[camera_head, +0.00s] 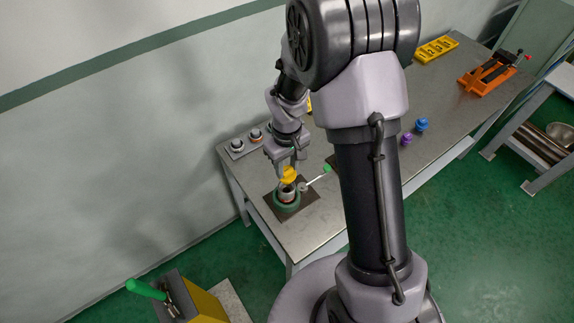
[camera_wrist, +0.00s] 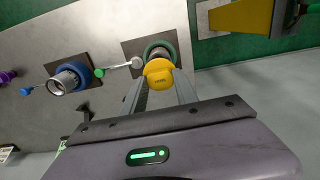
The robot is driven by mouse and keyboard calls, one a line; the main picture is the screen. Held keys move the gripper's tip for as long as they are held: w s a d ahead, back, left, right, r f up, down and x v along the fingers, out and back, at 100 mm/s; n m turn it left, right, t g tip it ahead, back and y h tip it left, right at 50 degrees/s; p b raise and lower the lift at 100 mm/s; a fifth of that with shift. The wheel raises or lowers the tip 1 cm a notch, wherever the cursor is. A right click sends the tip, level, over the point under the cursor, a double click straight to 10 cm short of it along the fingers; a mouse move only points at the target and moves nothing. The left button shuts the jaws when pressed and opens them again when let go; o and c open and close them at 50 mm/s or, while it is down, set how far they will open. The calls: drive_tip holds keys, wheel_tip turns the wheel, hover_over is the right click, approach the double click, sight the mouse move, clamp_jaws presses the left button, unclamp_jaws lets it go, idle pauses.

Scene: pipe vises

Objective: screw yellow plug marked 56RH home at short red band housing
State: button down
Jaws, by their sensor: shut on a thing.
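The yellow plug (camera_head: 289,174) is between the fingers of my gripper (camera_head: 288,164), which is shut on it. In the wrist view the yellow plug (camera_wrist: 158,72) shows faint marking too small to read. A short metal housing (camera_head: 287,196) stands upright in a round green vise (camera_head: 279,207) on a dark plate near the table's front left corner. The plug is right over the housing's mouth; I cannot tell whether they touch. In the wrist view the plug hides much of the green vise (camera_wrist: 148,50) and the housing. No red band can be made out on this housing.
A lever with a green knob (camera_head: 327,168) sticks out beside the green vise. A blue vise (camera_wrist: 85,70) holds another housing. Several small fittings (camera_head: 256,136) stand along the wall side. Purple (camera_head: 406,138) and blue (camera_head: 421,125) pieces and an orange vise (camera_head: 487,76) are farther right.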

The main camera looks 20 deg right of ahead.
sight(286, 169)
drive_tip(key=shift+w, duration=0.65)
drive_tip(key=shift+s+r, duration=0.15)
drive_tip(key=shift+s, duration=0.45)
drive_tip(key=shift+w+f, duration=0.15)
drive_tip(key=shift+f, duration=0.2)
drive_tip(key=shift+f+b, duration=1.65)
drive_tip(key=shift+b, duration=0.05)
drive_tip(key=shift+f+b, duration=1.5)
drive_tip(key=shift+f, duration=0.15)
drive_tip(key=c, duration=0.9)
unclamp_jaws()
drive_tip(key=shift+o, duration=0.2)
